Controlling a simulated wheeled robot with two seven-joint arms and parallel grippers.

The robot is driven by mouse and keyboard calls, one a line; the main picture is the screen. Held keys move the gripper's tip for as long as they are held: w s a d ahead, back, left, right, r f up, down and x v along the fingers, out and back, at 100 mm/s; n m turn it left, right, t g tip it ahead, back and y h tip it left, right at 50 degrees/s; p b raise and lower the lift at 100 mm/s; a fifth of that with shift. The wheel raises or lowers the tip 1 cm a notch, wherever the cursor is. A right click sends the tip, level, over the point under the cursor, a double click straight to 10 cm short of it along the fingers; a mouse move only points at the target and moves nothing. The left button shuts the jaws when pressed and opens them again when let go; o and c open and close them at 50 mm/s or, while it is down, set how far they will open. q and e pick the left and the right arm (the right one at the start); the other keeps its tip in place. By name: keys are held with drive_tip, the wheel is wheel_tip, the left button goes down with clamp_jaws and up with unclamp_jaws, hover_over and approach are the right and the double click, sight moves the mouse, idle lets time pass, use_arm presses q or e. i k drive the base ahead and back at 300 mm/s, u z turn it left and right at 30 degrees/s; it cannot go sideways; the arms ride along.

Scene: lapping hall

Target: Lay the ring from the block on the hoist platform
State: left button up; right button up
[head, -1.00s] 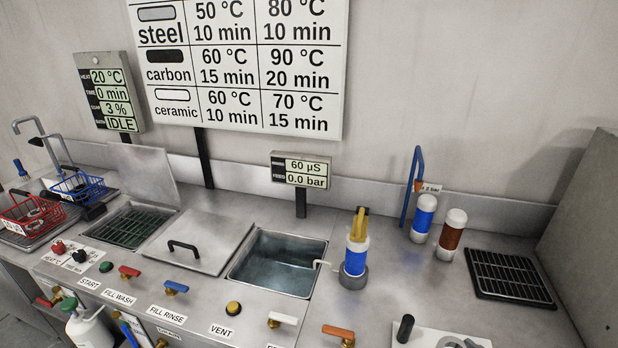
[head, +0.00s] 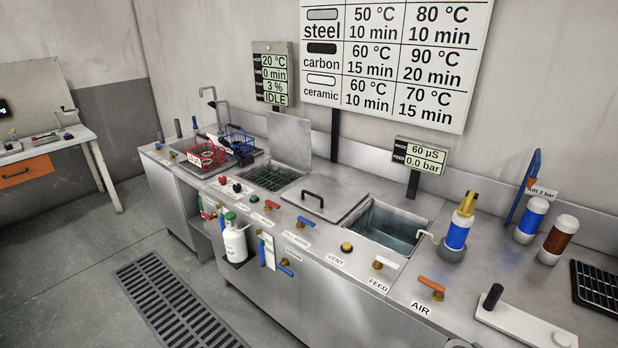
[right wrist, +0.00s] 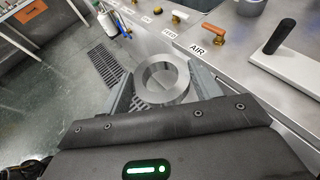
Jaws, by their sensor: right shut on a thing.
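My right gripper (right wrist: 162,90) is shut on a grey metal ring (right wrist: 172,94) in the right wrist view. One finger is on each side of the ring, and its open centre faces the camera. The ring is held in the air off the front edge of the steel counter, with the floor behind it. My left gripper does not show in either view. I cannot make out a hoist platform or the ring's block in these frames.
The steel counter (head: 460,285) carries a red basket (head: 205,152), a blue basket (head: 238,143), a rinse basin (head: 390,228) and coloured valves along its front. A white bottle (head: 234,240) hangs at its front. A floor grate (head: 175,300) lies before it. A side table (head: 60,143) stands far left; floor between is clear.

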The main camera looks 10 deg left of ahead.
sight(268, 175)
drive_tip(key=u, duration=0.75)
drive_tip(key=i, duration=0.85)
drive_tip(key=u, duration=1.3)
drive_tip(key=i, duration=1.55)
drive_tip(key=z, duration=0.7)
drive_tip(key=i, duration=1.45)
drive_tip(key=z, duration=1)
